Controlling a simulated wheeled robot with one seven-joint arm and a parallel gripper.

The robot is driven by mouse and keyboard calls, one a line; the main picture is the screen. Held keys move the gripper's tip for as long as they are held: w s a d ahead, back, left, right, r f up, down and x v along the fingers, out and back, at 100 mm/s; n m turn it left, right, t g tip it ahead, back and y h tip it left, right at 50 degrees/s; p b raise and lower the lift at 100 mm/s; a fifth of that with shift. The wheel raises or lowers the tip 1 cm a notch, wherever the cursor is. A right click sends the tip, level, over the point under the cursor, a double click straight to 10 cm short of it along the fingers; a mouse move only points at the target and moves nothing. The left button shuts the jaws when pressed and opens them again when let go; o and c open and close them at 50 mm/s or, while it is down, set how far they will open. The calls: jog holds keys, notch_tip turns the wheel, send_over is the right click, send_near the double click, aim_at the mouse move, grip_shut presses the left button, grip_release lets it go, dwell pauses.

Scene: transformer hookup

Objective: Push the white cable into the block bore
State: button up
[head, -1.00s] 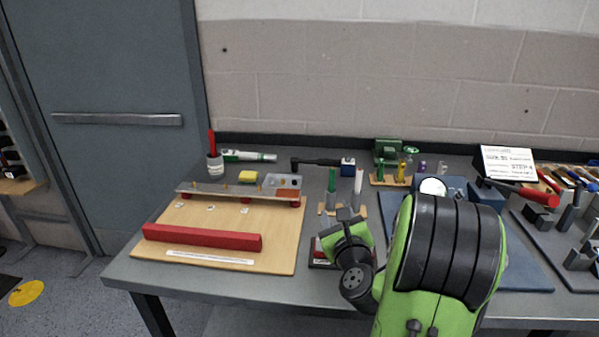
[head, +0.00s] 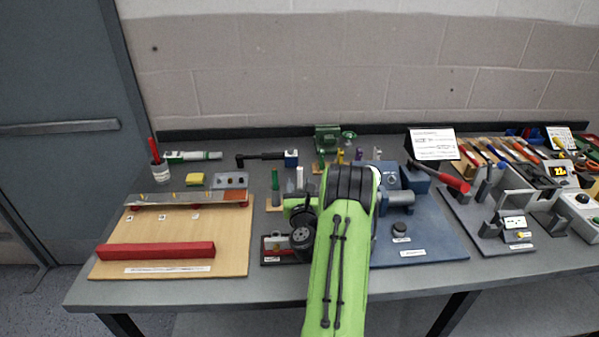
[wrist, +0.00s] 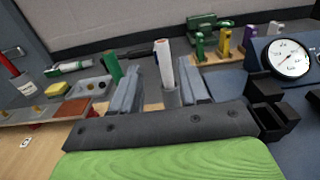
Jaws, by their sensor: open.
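My gripper is open, with one grey finger on each side of the cable; I cannot tell how far the cable is beyond the fingertips. My fingers are hidden in the head view.
A green cable (head: 275,181) stands just left of the white one. A red bar (head: 155,250) lies on the wooden board (head: 236,262). A blue fixture plate (head: 435,243) with a gauge is to the right.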

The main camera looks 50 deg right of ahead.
aim_at(300, 175)
jog(key=shift+w+d+r+p, duration=0.15)
jog(key=shift+w+d+p, duration=0.4)
jog(key=shift+p, duration=0.35)
jog(key=shift+w+d+r+p, duration=0.1)
jog(key=shift+d+p, duration=0.2)
jog(key=shift+p, duration=0.3)
jog(key=p+x, duration=0.3)
jog(key=p, duration=0.1)
jog(key=shift+d, duration=0.2)
jog(key=shift+w+d+f, duration=0.2)
jog(key=shift+w+d, duration=0.05)
jog(key=shift+d, duration=0.2)
grip_shut()
